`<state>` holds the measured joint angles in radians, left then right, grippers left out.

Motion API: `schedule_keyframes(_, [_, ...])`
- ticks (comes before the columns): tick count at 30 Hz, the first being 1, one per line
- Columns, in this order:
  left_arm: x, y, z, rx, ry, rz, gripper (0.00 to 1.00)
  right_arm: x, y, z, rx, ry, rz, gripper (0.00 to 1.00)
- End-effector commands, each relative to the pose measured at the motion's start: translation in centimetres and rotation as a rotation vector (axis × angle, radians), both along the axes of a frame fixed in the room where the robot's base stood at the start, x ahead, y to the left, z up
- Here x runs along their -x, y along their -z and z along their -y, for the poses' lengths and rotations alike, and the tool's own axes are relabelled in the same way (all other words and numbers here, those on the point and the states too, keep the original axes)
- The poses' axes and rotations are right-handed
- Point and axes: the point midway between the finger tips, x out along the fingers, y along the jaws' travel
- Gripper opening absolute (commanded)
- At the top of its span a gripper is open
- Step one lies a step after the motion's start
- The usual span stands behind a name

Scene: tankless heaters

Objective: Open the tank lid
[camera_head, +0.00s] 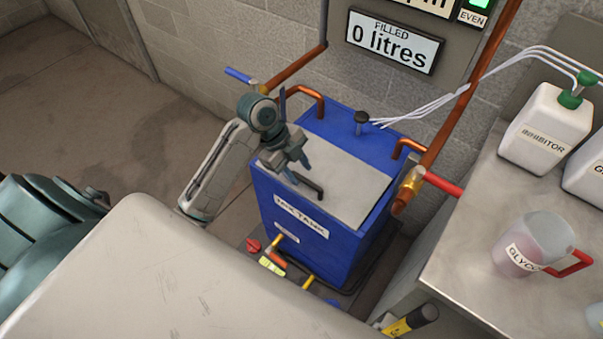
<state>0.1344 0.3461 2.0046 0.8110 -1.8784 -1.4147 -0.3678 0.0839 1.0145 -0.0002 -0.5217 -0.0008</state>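The blue tank (297,231) stands on the floor against the wall, with a white label on its front. Its grey lid (345,186) lies flat and closed on top, with a dark bar handle (308,185) near the front edge. My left gripper (300,172) is over the lid's front left part, close to the handle. Its fingers point down toward the handle; I cannot tell whether they touch it or how far apart they are. My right gripper does not show.
Copper pipes (307,93) rise behind and beside the tank, with a blue-handled valve (240,75) and a red-handled one (443,184). A metal bench (470,255) at right holds an inhibitor bottle (545,128) and a jug (533,244). The floor at left is clear.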

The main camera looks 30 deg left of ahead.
Motion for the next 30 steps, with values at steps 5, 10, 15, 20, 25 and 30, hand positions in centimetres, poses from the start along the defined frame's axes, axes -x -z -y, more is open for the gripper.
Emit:
schedule_keyframes(5, [-0.2, 1.7, 0.8, 0.001, 0.0, -0.001, 0.36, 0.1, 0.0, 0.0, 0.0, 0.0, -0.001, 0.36])
schedule_keyframes(10, [-0.3, 2.2, 1.0, 0.0, -0.001, 0.0, 0.36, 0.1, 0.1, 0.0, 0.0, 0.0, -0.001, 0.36])
schedule_keyframes(15, [-0.3, 2.1, 0.9, -0.001, -0.001, 0.0, 0.36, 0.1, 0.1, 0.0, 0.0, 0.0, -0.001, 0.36])
schedule_keyframes(20, [-0.3, 2.1, 0.9, -0.001, -0.001, 0.0, 0.07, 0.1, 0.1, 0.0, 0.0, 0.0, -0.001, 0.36])
schedule_keyframes(25, [-0.3, 2.1, 0.9, -0.001, -0.001, 0.0, 0.0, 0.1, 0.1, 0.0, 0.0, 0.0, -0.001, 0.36])
schedule_keyframes(30, [-0.3, 2.0, 0.7, -0.001, 0.0, 0.0, 0.0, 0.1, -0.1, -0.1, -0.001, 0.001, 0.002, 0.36])
